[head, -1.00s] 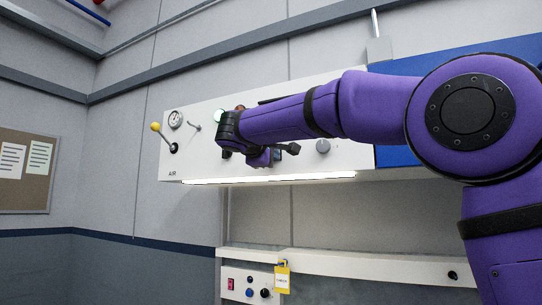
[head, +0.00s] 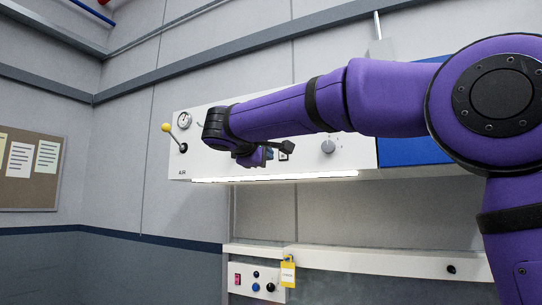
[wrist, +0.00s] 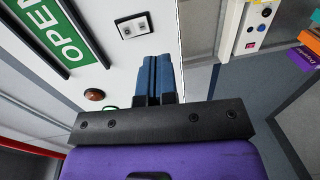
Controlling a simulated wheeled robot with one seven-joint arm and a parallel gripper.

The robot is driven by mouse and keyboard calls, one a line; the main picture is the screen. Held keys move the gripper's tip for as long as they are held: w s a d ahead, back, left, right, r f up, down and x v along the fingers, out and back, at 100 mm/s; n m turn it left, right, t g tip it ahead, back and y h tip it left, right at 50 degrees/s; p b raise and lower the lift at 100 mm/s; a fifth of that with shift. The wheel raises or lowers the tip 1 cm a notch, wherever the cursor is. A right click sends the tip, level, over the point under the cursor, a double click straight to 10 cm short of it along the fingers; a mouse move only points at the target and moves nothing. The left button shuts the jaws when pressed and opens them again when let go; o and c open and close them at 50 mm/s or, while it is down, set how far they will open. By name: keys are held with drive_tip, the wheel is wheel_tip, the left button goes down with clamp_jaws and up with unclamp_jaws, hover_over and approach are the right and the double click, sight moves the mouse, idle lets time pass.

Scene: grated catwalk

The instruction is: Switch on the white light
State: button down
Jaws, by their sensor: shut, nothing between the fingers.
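The white wall panel (head: 340,158) carries a gauge, a yellow-knobbed lever, a grey knob and other controls. A bright white strip light (head: 275,179) glows along its lower edge. My gripper (wrist: 156,62) is shut and empty, its blue fingers pointing at the panel face. It also shows small under my arm in the head view (head: 265,155). A small plate with two dark inserts (wrist: 134,27) lies beyond the fingertips, to their upper left in the wrist view. A reddish-brown dome (wrist: 95,95) is left of the fingers. My arm hides the panel's middle in the head view.
A green OPEN sign (wrist: 62,35) is at upper left in the wrist view. A lower box (head: 256,283) has a red switch, several round buttons and a yellow tag (head: 288,273). The yellow-knobbed lever (head: 167,128) sticks out left of my wrist. A pinboard (head: 35,170) hangs far left.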

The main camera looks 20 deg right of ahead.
drive_tip(key=shift+f+v, duration=0.2)
drive_tip(key=shift+v, duration=0.7)
drive_tip(key=shift+f+v, duration=0.25)
drive_tip(key=shift+v, duration=0.65)
drive_tip(key=shift+f+v, duration=0.2)
drive_tip(key=shift+v, duration=0.7)
drive_tip(key=s+d+f+m+g+y, duration=0.3)
drive_tip(key=s+d+f+g+y, duration=0.2)
drive_tip(key=s+d+f, duration=1)
drive_tip(key=s+a+f+m+g+y, duration=0.1)
drive_tip(key=s+f+m+y, duration=0.5)
drive_tip(key=s+f, duration=1)
wheel_tip(320, 180, down, 3)
drive_tip(key=shift+s+a+r+g+y, duration=0.1)
drive_tip(key=shift+s+a+g+y, duration=0.1)
drive_tip(key=shift+a+g+y, duration=0.15)
